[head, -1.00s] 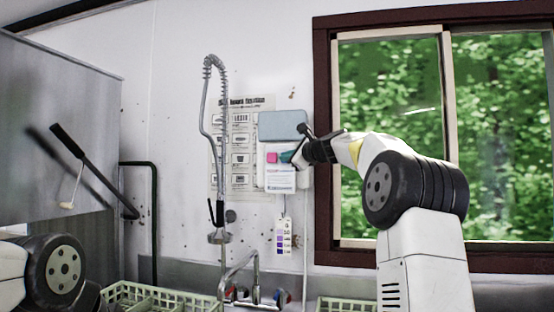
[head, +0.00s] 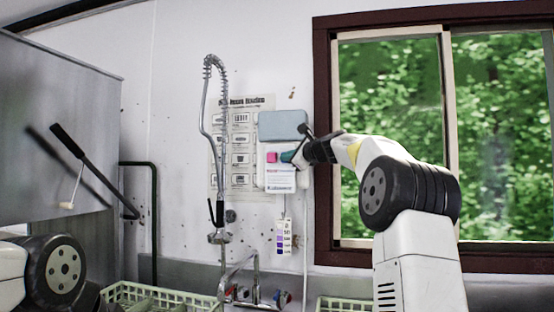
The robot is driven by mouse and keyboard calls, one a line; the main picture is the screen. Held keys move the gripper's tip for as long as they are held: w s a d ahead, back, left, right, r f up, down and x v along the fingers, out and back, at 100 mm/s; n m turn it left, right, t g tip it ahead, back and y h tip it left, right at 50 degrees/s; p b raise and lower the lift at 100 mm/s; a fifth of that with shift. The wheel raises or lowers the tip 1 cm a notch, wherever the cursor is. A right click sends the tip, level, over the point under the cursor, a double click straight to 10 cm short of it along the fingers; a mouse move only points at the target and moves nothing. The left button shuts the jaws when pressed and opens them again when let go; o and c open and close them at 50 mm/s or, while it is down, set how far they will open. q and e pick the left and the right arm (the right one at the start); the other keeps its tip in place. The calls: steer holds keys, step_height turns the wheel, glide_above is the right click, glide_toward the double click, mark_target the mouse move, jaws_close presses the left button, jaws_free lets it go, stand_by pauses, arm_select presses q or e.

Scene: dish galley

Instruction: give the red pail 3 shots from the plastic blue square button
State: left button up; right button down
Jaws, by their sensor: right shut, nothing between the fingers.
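A dispenser with a grey-blue lid (head: 283,125) hangs on the white wall, left of the window. The red pail is not in view. My left gripper is out of view; only part of my left arm shows at the lower left.
A spray hose (head: 207,120) and a tap (head: 238,268) stand left of and below the dispenser. A colour chart tag (head: 284,236) hangs under it. Pale green racks (head: 160,296) sit at the bottom. A steel machine (head: 60,130) with a lever is at left.

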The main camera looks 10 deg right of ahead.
steer(key=shift+w+d, duration=0.25)
steer(key=shift+w, duration=0.2)
stand_by(0.6)
steer(key=shift+s, duration=0.1)
steer(key=shift+s+a, duration=0.25)
steer(key=shift+s, duration=0.25)
steer(key=shift+s+a, duration=0.2)
steer(key=shift+s, duration=0.3)
steer(key=shift+w, duration=0.15)
steer(key=shift+w+d, duration=0.1)
steer(key=shift+w, duration=0.15)
steer(key=shift+w+d, duration=0.3)
steer(key=shift+w, duration=0.4)
stand_by(1.0)
steer(key=shift+s+a, duration=0.2)
steer(key=shift+s, duration=0.35)
steer(key=shift+s+a, duration=0.2)
steer(key=shift+s, duration=0.3)
